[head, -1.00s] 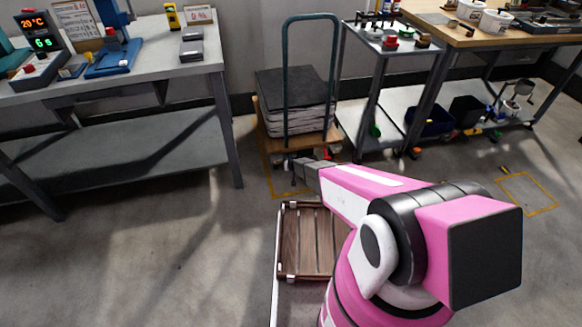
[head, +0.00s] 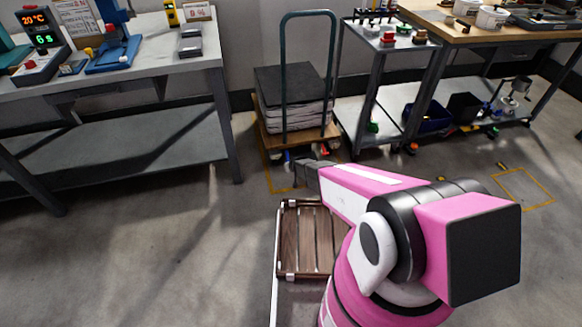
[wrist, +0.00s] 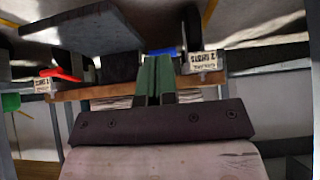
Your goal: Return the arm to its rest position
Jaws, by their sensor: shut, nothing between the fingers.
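My pink and white arm reaches forward from the lower right of the head view, with its elbow bent. My gripper (head: 304,172) is at the arm's far end, in front of the low trolley's near edge in the picture. It is shut and empty. In the wrist view the shut fingers (wrist: 155,78) stand together above a dark bar with screws. The underside and casters of the trolley appear behind them there, upside down. I cannot tell the exact gap between the gripper and the trolley.
A trolley with a teal handle (head: 284,80) carries a dark-topped stack (head: 295,92). A grey workbench (head: 130,80) stands left, a tool cart (head: 400,40) and a wooden-topped bench (head: 540,38) right. The floor (head: 150,260) at lower left is clear.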

